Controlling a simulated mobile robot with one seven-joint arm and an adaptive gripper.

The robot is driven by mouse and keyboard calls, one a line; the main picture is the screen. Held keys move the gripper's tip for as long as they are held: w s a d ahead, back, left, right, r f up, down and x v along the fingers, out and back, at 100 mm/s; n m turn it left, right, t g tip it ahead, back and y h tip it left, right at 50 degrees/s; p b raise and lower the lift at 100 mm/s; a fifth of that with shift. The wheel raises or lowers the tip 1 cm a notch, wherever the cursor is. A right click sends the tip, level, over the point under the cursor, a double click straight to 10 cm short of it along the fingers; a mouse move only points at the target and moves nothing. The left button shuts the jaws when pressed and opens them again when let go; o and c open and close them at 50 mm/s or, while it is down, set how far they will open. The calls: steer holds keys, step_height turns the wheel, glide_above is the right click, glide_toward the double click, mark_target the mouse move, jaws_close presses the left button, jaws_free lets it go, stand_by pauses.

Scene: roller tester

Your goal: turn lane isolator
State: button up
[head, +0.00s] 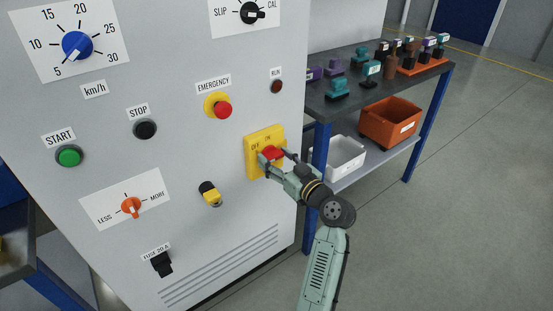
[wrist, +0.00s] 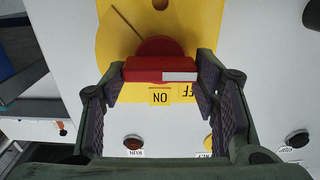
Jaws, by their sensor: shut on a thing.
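The lane isolator is a yellow plate (head: 252,166) with OFF and ON labels on the grey cabinet front. Its red handle (head: 271,153) is partly hidden by my gripper (head: 274,158) in the head view. In the wrist view, my gripper (wrist: 162,74) is shut on the red handle (wrist: 150,68), one finger at each end of the bar. The handle lies crosswise there, with a white mark towards its right end. The yellow plate (wrist: 205,30) shows behind it, with its labels upside down. I cannot tell which label the handle points to.
A red emergency button (head: 222,110) sits up and left of the isolator, and a black-and-yellow switch (head: 210,193) down and left. A shelf (head: 340,112) with several small items stands close on the right, with an orange bin (head: 391,122) below. The floor beyond is clear.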

steer(key=shift+m, duration=0.4)
steer(key=shift+c, duration=0.4)
steer(key=m, duration=0.3)
steer(key=shift+m+p, duration=0.35)
steer(key=shift+m, duration=0.05)
steer(key=m+p, duration=0.2)
steer(key=m, duration=0.2)
steer(key=shift+w+d+m, duration=0.1)
steer(key=shift+m, duration=0.2)
steer(key=m+p, duration=0.3)
steer(key=m, duration=0.2)
steer(key=shift+f+m+p, duration=0.2)
steer(key=shift+m+p, duration=0.95)
steer(key=shift+m, duration=0.75)
steer(key=o, duration=1.2)
steer(key=shift+c, duration=0.2)
